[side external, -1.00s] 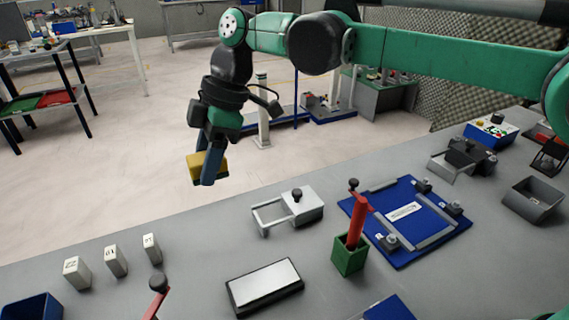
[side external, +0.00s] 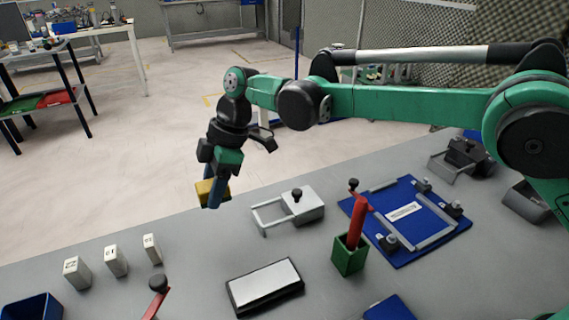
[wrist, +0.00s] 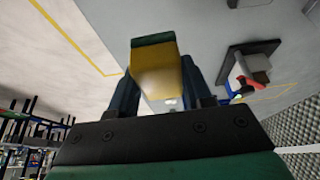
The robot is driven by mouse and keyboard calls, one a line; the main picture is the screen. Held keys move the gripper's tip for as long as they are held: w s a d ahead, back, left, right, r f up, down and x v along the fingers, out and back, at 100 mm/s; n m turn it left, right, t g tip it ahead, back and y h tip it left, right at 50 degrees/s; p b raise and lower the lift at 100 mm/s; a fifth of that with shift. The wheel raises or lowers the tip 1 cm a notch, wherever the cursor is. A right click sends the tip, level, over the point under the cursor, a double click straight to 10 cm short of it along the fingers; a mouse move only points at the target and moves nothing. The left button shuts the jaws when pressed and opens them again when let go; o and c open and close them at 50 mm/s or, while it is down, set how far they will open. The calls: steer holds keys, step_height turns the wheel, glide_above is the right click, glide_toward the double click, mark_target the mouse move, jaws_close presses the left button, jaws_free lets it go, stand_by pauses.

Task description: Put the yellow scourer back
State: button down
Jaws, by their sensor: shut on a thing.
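The yellow scourer (side external: 206,189) is a small yellow block with a dark green layer, seen at the left of centre in the side view. My gripper (side external: 214,195) is shut on it and holds it near the back edge of the grey table. In the wrist view the scourer (wrist: 155,75) sits between the two blue fingers of my gripper (wrist: 160,90), its green layer at the far end. Whether it touches the table cannot be told from the side view, but it appears to be held in the air.
A grey frame with a black knob (side external: 303,206) stands right of the gripper. Numbered white blocks (side external: 115,262), a dark pad with a pale top (side external: 265,285), a green holder with a red handle (side external: 349,255), a blue fixture board (side external: 430,245) and a blue bin (side external: 32,311) stand on the table.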

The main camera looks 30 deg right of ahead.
mark_target(218, 239)
step_height(218, 239, down, 10)
steer(key=shift+r, duration=0.25)
steer(key=shift+c, duration=1.8)
jaws_free()
steer(key=shift+f, duration=0.15)
